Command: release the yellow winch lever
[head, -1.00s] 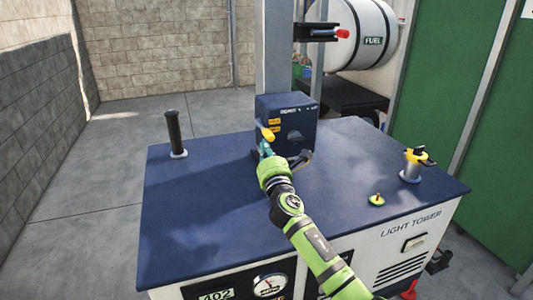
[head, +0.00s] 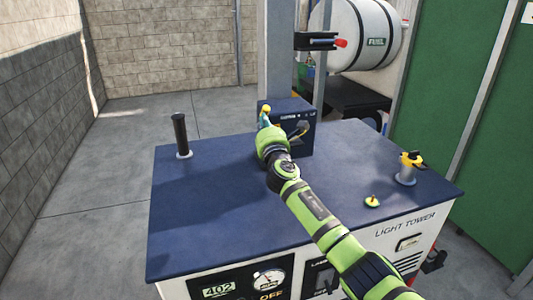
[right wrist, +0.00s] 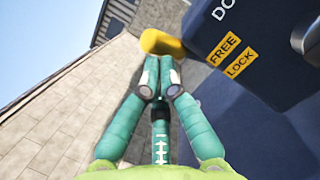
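The winch housing (head: 303,145) is a dark blue box on the light tower's top, against the grey mast. Its yellow lever (head: 266,109) sticks out at the box's upper left. In the right wrist view the lever (right wrist: 163,43) lies beside the yellow FREE label (right wrist: 223,50), with the LOCK label (right wrist: 241,65) farther along. My right gripper (head: 264,121) is at the lever, just below it. In the right wrist view its teal fingertips (right wrist: 159,78) are together with nothing visible between them, and they appear to touch the lever's underside. My left gripper is out of view.
A black upright handle (head: 181,136) stands at the blue top's left. A yellow-topped fitting (head: 407,167) and a small yellow-green knob (head: 372,201) are at the right. The white fuel tank (head: 362,34) is behind.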

